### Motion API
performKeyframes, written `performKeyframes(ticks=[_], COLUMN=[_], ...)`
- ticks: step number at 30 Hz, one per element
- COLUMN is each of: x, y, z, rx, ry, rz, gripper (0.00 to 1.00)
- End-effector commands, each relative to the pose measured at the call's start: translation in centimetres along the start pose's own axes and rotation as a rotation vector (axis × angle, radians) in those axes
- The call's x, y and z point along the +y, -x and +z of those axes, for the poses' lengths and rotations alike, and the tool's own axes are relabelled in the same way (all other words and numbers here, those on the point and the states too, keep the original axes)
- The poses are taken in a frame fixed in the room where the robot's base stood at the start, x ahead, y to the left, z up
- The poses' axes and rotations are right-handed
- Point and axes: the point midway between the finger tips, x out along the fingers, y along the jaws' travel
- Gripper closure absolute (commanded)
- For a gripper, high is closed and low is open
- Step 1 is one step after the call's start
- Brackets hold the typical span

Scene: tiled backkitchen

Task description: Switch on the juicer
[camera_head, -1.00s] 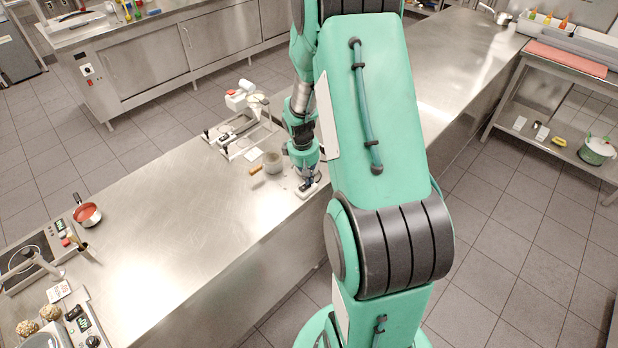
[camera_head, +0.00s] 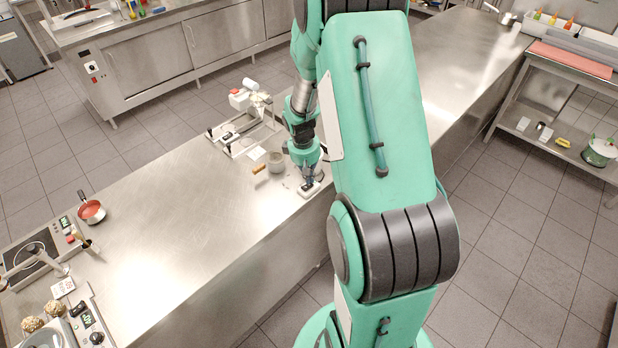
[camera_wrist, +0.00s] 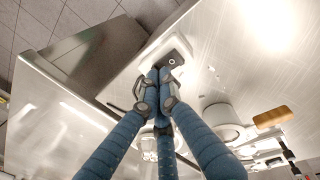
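My gripper (camera_head: 309,183) points down at the front edge of the steel counter. In the wrist view its blue fingers are drawn together at the tips (camera_wrist: 163,73), with nothing seen between them. The fingertips are at a small white plate (camera_wrist: 150,52) with a dark switch panel (camera_wrist: 173,60) bearing a round ring mark. The plate also shows in the head view (camera_head: 312,192). I cannot tell whether the fingertips touch the panel. A white machine with a red part (camera_head: 239,99), possibly the juicer, stands behind and left of the gripper.
A grey cup (camera_head: 275,162) and a wooden-handled tool (camera_head: 260,169) lie close left of the gripper. A red pan (camera_head: 92,211) and a hob (camera_head: 30,255) are at the far left. The counter's middle (camera_head: 180,220) is clear.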

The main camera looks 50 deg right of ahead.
Motion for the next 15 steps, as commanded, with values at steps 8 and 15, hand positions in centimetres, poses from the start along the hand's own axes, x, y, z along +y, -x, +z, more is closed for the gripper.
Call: performKeyframes(ticks=[8,15], x=[0.7,1.8], y=[2.6,6.1], z=[0.0,-0.1], rx=[0.001,0.003], ry=[-0.001,-0.001], rz=[0.001,0.003], gripper=[1.00,1.00])
